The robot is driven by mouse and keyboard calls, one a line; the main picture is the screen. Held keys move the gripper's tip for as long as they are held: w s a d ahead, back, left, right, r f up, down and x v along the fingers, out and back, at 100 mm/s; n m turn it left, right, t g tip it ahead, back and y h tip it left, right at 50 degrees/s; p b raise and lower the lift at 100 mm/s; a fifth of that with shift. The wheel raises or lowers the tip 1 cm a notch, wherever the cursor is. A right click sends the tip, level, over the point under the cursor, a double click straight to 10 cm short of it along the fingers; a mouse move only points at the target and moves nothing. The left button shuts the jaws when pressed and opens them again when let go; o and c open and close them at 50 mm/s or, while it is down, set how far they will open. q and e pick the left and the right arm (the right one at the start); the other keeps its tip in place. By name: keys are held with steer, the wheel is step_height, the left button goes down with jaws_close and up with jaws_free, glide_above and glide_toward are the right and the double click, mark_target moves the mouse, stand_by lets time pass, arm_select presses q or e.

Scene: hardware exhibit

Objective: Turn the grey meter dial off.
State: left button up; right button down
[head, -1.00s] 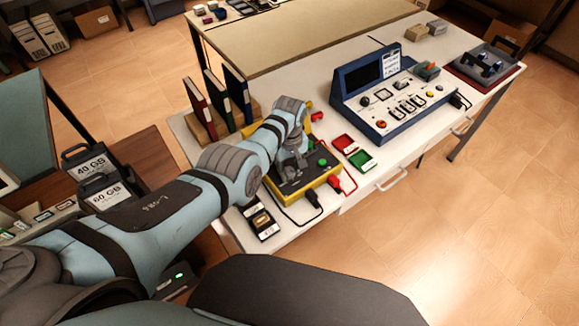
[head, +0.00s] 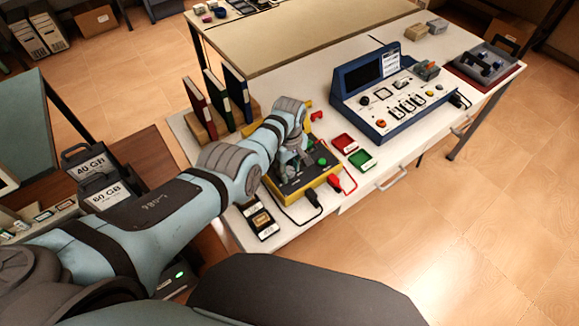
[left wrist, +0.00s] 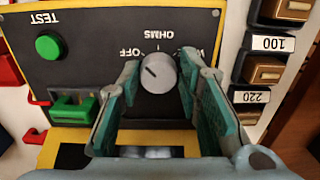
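The grey meter dial (left wrist: 158,73) sits on the dark, yellow-edged meter (head: 317,183); the meter's face also shows in the left wrist view (left wrist: 80,75). The dial's dark pointer mark lies left of its middle and slants toward the OFF label, which reads upside down there. OHMS is above the dial and another label is partly hidden at right. My left gripper (left wrist: 160,75) is open, with one green-padded finger on each side of the dial and visible gaps between. In the head view my left gripper (head: 291,160) is over the meter and hides the dial.
A green TEST button (left wrist: 48,46) and a green connector (left wrist: 75,108) are left of the dial. Red and black leads lie by the meter. Binders (head: 215,97) stand behind it; red and green trays (head: 344,143) and a blue console (head: 385,118) are to the right.

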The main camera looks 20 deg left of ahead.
mark_target(288, 170)
arm_select(q)
steer(key=o, duration=0.3)
steer(key=shift+a, duration=0.1)
steer(key=shift+w, duration=0.1)
steer(key=shift+r, duration=0.4)
step_height(288, 170, up, 11)
steer(key=shift+r, duration=0.1)
